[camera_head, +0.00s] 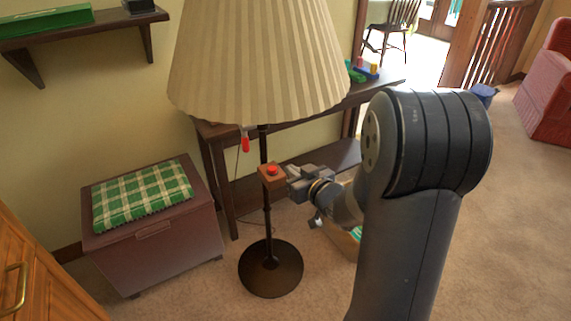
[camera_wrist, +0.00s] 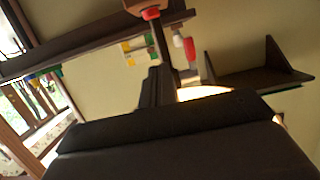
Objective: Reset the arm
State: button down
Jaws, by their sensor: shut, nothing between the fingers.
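My gripper (camera_head: 290,186) is at the end of my arm, in the middle of the head view. It is shut and empty. Its tip is close beside a small wooden box with a red button (camera_head: 271,171), mounted on the pole of a floor lamp (camera_head: 258,65). I cannot tell whether they touch. In the wrist view the red button (camera_wrist: 151,14) is at the top, and the dark body of my gripper fills the lower part.
A brown chest (camera_head: 150,245) with a green plaid cushion (camera_head: 142,196) stands left of the lamp. A dark console table (camera_head: 215,165) is behind the lamp. A wooden cabinet (camera_head: 35,275) is at lower left. A red armchair (camera_head: 548,90) stands far right. Carpet is clear at right.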

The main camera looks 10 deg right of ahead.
jog(key=shift+s+d+r, duration=0.1)
jog(key=shift+s, duration=0.25)
jog(key=shift+w, duration=0.15)
